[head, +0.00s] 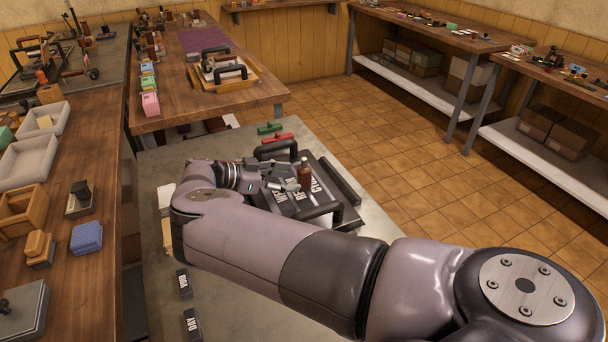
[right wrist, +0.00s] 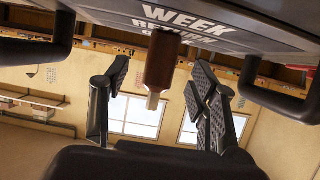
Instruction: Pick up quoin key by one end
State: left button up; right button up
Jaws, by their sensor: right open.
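A brown, bottle-shaped piece with a narrower neck (head: 304,176) stands on the dark plate with white lettering (head: 326,182). I cannot tell for sure whether it is the quoin key. A thin pale strip (head: 314,199) shows just below it. My right gripper (head: 284,182) is beside the brown piece, low over the plate. In the right wrist view, the gripper (right wrist: 160,82) is open, and the brown piece (right wrist: 161,62) shows between its two fingers with a gap on each side. The lettered plate (right wrist: 185,38) fills the top of that view. My left gripper is not in view.
The plate has black handles, one at its front (head: 334,216). A red clamp-like piece (head: 278,138) and a green one (head: 270,128) lie behind it. Small lettered blocks (head: 184,284) lie on the grey table (head: 235,309). A wooden bench (head: 112,205) runs along the left.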

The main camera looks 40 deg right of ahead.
aim_at(298, 178)
jog(key=p+x, duration=0.1)
jog(key=x, duration=0.3)
jog(key=shift+w+d+r, duration=0.1)
jog(key=shift+r, duration=0.05)
jog(key=shift+d+f, duration=0.25)
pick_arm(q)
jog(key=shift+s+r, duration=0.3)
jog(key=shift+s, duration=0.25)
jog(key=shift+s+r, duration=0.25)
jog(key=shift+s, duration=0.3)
pick_arm(e)
jog(key=shift+a, duration=0.1)
jog(key=shift+c, duration=0.5)
jog(key=shift+c, duration=0.6)
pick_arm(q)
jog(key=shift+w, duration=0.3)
pick_arm(e)
jog(key=shift+r, duration=0.1)
grip_shut()
